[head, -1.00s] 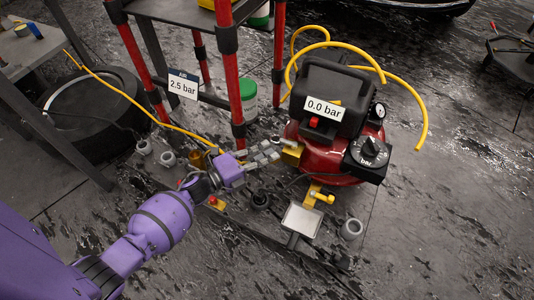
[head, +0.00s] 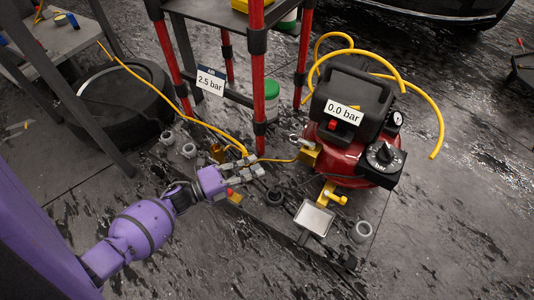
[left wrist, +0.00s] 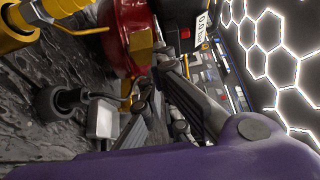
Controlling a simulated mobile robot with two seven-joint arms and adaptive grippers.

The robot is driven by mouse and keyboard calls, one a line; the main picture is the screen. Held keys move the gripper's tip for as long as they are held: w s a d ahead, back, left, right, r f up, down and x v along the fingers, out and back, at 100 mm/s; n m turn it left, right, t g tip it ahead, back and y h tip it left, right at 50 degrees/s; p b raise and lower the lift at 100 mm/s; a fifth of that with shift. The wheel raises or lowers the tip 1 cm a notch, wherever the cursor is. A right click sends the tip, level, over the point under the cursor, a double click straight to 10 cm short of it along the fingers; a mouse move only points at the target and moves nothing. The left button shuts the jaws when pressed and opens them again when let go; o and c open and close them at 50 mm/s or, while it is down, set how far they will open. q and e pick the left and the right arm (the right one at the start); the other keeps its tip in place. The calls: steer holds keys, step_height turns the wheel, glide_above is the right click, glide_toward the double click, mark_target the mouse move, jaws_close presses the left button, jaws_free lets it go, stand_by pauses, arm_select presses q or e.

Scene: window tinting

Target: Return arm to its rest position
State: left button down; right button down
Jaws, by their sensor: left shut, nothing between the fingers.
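My left arm is purple and comes in from the left in the head view. Its gripper (head: 248,174) is shut and empty, just above the floor, left of the red and black compressor (head: 340,165). A gap lies between the fingers and the compressor's brass block (head: 310,155). The compressor carries a 0.0 bar label. In the left wrist view the gripper's dark fingers (left wrist: 150,95) show near the middle, with the red tank (left wrist: 125,35) beyond them. My right gripper is not in view.
A rack with red posts (head: 257,80) and a 2.5 bar label (head: 211,81) stands behind the gripper. A yellow hose (head: 150,85) runs towards the compressor. A tyre (head: 125,105) lies at left. Grey cups, a pedal-like plate (head: 314,217) and small fittings sit on the floor.

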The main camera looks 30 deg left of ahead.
arm_select(q)
steer(key=shift+s+a, duration=0.45)
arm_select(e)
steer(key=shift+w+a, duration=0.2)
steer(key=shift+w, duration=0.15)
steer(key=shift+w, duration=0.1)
